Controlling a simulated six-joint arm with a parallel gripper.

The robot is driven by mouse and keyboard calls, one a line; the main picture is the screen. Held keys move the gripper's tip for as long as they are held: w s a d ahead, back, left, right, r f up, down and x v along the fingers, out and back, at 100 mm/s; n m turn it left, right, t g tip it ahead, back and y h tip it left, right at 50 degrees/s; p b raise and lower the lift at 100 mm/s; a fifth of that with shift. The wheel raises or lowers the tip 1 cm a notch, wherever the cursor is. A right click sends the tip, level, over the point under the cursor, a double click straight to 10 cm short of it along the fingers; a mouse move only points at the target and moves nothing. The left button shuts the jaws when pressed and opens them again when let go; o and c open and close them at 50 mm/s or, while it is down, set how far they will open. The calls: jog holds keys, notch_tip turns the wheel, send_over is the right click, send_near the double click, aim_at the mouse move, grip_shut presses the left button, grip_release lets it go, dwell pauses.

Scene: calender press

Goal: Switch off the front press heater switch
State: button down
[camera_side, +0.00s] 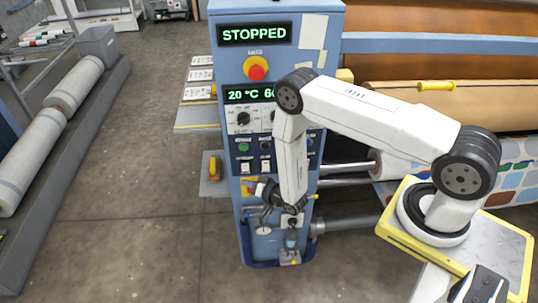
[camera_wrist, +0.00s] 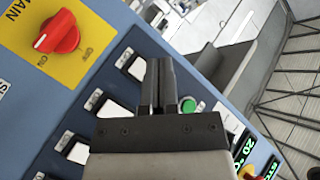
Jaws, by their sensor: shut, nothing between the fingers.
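The blue control panel (camera_side: 225,130) stands in the middle of the side view. It bears a row of small white-framed rocker switches (camera_side: 246,167). In the wrist view several rocker switches run diagonally, one (camera_wrist: 132,65) just left of my fingertips, another (camera_wrist: 100,105) lower left. Their labels are too small to read, so I cannot tell which is the front press heater switch or how each is set. My gripper (camera_side: 262,190) is in front of the panel below the switch row. In the wrist view my gripper (camera_wrist: 160,65) is shut and empty; its fingers hide part of the panel.
A red rotary MAIN switch (camera_wrist: 57,32) on a yellow plate is at the wrist view's upper left. A green button (camera_wrist: 188,105) is right of my fingers. The panel has a red emergency stop (camera_side: 256,70) and a display (camera_side: 254,33) reading STOPPED. Rolls (camera_side: 75,85) lie left.

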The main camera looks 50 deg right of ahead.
jog(key=shift+s+a+r, duration=0.15)
jog(key=shift+s+a, duration=0.6)
notch_tip(320, 180, up, 14)
jog(key=n+g, duration=0.4)
jog(key=g, duration=0.2)
jog(key=s+d+r+n+g, duration=0.1)
jog(key=s+r+n+g, duration=0.1)
jog(key=s+r, duration=0.4)
jog(key=s+r+n+g, duration=0.2)
jog(key=s+r+g, duration=0.2)
jog(key=s, duration=0.7)
jog(key=shift+s+d+r+g, duration=0.3)
jog(key=shift+d+r, duration=0.1)
jog(key=shift+r, duration=0.55)
